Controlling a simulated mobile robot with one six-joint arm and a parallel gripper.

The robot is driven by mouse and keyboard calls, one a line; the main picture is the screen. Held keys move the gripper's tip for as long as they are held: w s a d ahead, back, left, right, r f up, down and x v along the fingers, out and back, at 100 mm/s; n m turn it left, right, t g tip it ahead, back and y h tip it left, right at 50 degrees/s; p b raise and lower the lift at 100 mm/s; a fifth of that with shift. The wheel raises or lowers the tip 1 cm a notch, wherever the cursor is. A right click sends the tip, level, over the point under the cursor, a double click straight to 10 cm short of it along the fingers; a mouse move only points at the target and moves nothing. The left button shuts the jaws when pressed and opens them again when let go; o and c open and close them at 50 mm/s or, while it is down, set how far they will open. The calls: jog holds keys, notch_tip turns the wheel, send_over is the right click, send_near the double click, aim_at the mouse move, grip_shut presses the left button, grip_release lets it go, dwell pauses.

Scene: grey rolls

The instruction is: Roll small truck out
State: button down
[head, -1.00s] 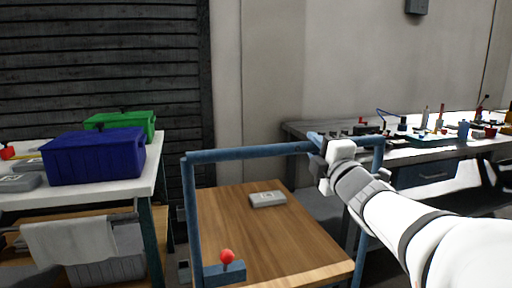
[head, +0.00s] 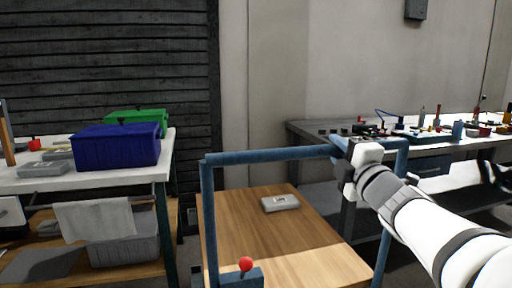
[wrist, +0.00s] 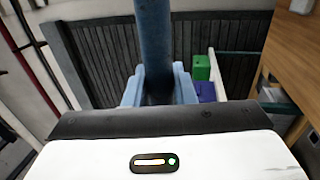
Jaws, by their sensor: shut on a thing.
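The small truck (head: 290,240) is a cart with a wooden deck and a blue tubular handle frame (head: 270,155). A grey box (head: 280,203) lies on its deck. My gripper (head: 342,148) is shut on the handle's top bar, near its right end. In the wrist view the blue bar (wrist: 155,45) runs between the two pale blue fingers of my gripper (wrist: 158,85). The truck's wheels are not in view.
A white-topped table (head: 100,176) with a blue bin (head: 117,148) and a green bin (head: 137,121) stands left of the truck. A cluttered workbench (head: 400,148) stands behind right. A red-knobbed blue block (head: 241,276) is at the frame's lower left. A slatted shutter (head: 105,60) is behind.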

jog(key=shift+f, duration=0.1)
jog(key=c, duration=1.3)
grip_release()
jog(key=shift+o, duration=0.2)
